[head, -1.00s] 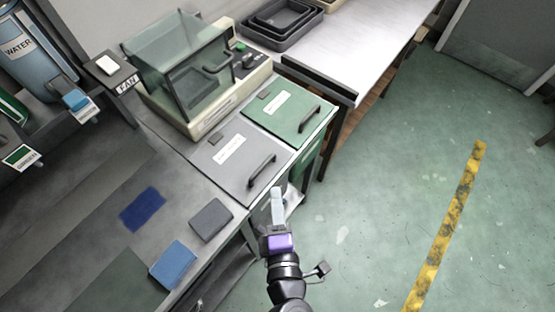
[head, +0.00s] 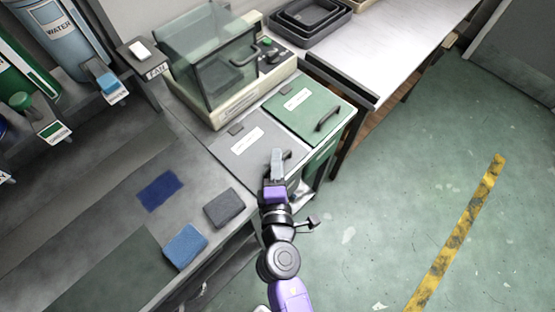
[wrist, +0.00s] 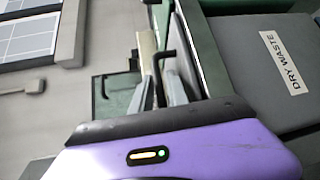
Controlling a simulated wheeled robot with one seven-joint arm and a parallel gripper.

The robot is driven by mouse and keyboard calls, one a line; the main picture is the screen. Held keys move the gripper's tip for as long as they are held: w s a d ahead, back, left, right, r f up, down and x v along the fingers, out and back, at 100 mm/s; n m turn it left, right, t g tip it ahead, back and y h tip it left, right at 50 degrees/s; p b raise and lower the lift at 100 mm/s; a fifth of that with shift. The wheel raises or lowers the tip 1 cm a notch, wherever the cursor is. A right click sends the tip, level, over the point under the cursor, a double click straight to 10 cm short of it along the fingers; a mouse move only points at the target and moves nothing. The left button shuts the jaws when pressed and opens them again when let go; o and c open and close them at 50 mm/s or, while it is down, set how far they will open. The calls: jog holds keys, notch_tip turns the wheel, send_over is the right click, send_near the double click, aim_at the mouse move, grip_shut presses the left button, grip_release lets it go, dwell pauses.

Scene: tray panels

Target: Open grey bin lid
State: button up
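The grey bin lid (head: 238,150) lies flat and closed on the counter in the head view, with a small white label. Its black handle (head: 288,156) is mostly hidden behind my gripper (head: 277,158), which is at the lid's front edge. In the wrist view, the grey lid (wrist: 255,45) is at right, labelled "DRY WASTE". The black bent handle (wrist: 158,62) shows between the two fingertips of my gripper (wrist: 160,80). The fingers look apart, with a little space around the handle bar; contact is hard to tell.
A green lid (head: 300,105) with its own black handle is right beside the grey one. A clear-fronted machine (head: 215,70) stands behind. Blue and grey pads (head: 186,246) lie on the counter at left. Open green floor (head: 400,200) is to the right.

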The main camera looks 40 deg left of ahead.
grip_shut()
dwell(1.4)
